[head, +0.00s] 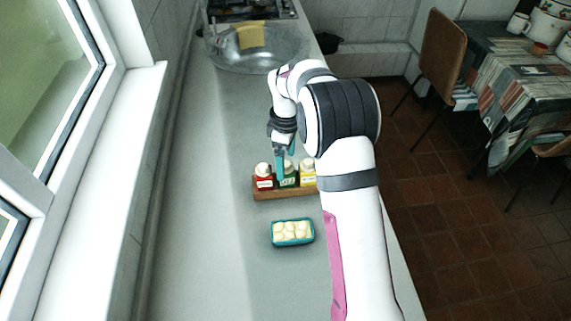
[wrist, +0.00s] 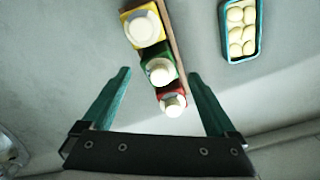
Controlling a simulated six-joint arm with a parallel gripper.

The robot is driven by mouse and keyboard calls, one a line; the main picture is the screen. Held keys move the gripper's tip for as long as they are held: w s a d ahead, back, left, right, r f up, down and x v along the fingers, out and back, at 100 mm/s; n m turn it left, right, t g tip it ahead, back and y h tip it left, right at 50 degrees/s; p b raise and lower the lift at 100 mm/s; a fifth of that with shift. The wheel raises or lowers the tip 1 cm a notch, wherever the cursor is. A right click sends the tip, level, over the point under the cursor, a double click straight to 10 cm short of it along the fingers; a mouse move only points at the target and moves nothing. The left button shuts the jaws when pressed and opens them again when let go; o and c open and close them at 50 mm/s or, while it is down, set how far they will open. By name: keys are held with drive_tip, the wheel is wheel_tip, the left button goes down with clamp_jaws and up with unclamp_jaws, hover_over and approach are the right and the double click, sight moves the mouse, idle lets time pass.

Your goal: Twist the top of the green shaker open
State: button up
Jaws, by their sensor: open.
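The green shaker (head: 287,178) stands in the middle of a wooden rack (head: 285,193), between a red shaker (head: 264,179) on its left and a yellow shaker (head: 308,175) on its right. Each has a pale top. In the wrist view the green shaker's round top (wrist: 161,72) faces me. My gripper (head: 287,160) is above the rack near the green shaker, pointing down. In the wrist view its teal fingers (wrist: 158,75) are wide apart with nothing held, and the green and red shakers appear between them. The gripper partly hides the green shaker's top in the head view.
A teal tray (head: 293,244) of pale round pieces lies on the grey counter in front of the rack. A sink (head: 258,62) with a yellow cloth is at the back. The window wall bounds the left; the counter left of the rack is clear.

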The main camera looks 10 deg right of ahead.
drive_tip(key=shift+r, duration=3.55)
drive_tip(key=shift+r, duration=0.1)
wheel_tip(320, 180, up, 14)
drive_tip(key=r, duration=0.1)
drive_tip(key=s+r+m, duration=0.2)
drive_tip(key=s+m, duration=0.1)
drive_tip(key=s, duration=0.2)
drive_tip(key=s+f+m, duration=0.4)
drive_tip(key=s+m, duration=0.1)
drive_tip(key=s, duration=0.5)
drive_tip(key=s+f+m+y, duration=0.1)
drive_tip(key=s+f+m, duration=0.3)
drive_tip(key=s, duration=0.6)
drive_tip(key=s+f+m, duration=0.4)
drive_tip(key=s+m, duration=0.2)
drive_tip(key=s, duration=0.4)
drive_tip(key=shift+a+m+y, duration=0.2)
drive_tip(key=shift+m+y, duration=0.1)
drive_tip(key=shift+y, duration=0.1)
